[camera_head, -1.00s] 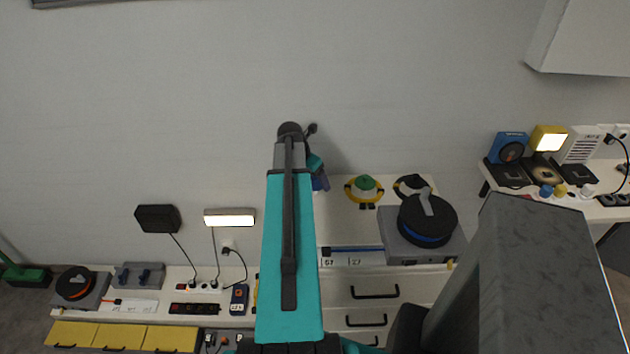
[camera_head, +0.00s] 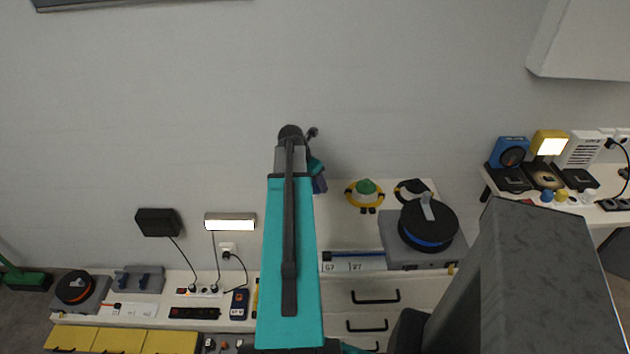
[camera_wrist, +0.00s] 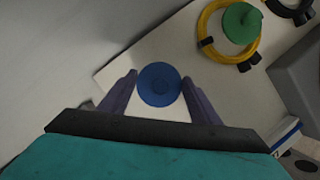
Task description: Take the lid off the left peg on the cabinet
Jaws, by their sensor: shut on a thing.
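A round blue lid (camera_wrist: 158,86) sits between the two purple fingers of my gripper (camera_wrist: 160,78) in the wrist view, with a finger against each side. My gripper is shut on it. The pale cabinet top (camera_wrist: 118,77) shows below and around it. The left peg is hidden under the lid, so I cannot tell whether the lid still rests on it. In the head view my arm covers the lid, and only part of my gripper (camera_head: 319,184) shows at the cabinet's left.
Right of the lid, a green-topped piece stands within a yellow ring (camera_head: 364,195), with a black ring (camera_head: 411,190) beyond. A black reel on a grey box (camera_head: 428,222) stands at the cabinet's front right. The wall rises behind. Free cabinet top lies between lid and yellow ring.

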